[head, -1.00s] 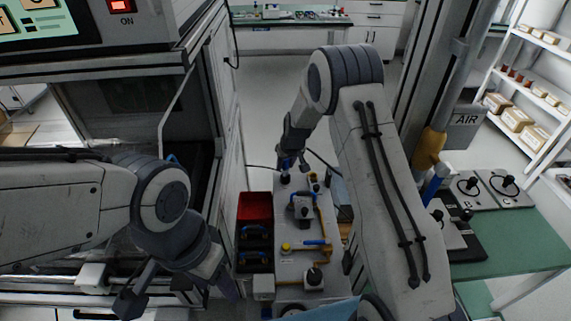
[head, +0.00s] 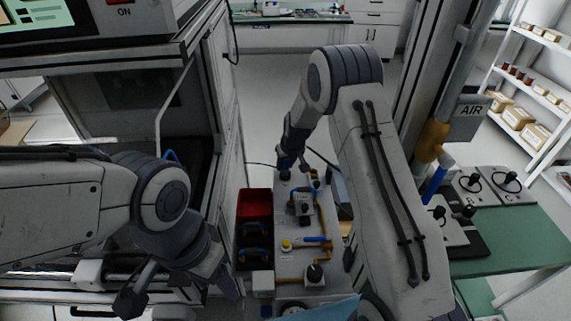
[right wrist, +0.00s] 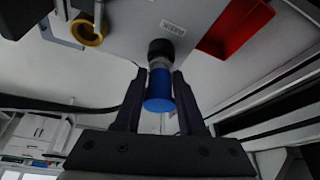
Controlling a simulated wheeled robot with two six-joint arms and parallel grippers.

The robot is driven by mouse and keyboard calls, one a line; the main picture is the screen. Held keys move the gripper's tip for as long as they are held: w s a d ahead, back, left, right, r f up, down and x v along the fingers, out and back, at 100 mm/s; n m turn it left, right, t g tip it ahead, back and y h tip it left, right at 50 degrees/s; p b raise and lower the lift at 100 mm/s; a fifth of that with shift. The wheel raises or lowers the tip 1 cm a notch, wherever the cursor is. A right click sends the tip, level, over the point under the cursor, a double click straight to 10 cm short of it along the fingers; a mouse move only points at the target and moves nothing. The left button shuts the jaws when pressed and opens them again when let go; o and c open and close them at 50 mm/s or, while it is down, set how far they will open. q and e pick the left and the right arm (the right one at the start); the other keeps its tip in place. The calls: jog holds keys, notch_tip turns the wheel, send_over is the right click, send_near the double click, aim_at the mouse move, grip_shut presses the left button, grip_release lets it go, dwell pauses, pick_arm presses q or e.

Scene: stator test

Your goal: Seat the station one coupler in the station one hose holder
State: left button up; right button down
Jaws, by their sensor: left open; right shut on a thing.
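My right gripper (right wrist: 160,85) is shut on a blue cylinder, likely the coupler (right wrist: 159,92), in the right wrist view. A metal collar and a black ring (right wrist: 160,49) are in line with the cylinder's far end, against or very near the grey panel. I cannot tell whether the black ring is the holder or whether the coupler is seated. In the head view my right gripper (head: 291,163) is at the far end of the grey panel (head: 288,215), its tips small and partly hidden. My left gripper (head: 182,290) is open and empty at the lower left.
A red bin (head: 256,203) and dark bins (head: 254,243) stand left of the panel. The panel carries a blue-handled valve (head: 314,239) and brass pipework. A green table (head: 510,240) is on the right. A cabinet frame borders the left side.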

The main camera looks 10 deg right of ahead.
jog(key=shift+f+b, duration=0.35)
jog(key=shift+f, duration=0.15)
jog(key=shift+c, duration=2.1)
grip_release()
jog(key=v, duration=1)
jog(key=shift+r, duration=0.25)
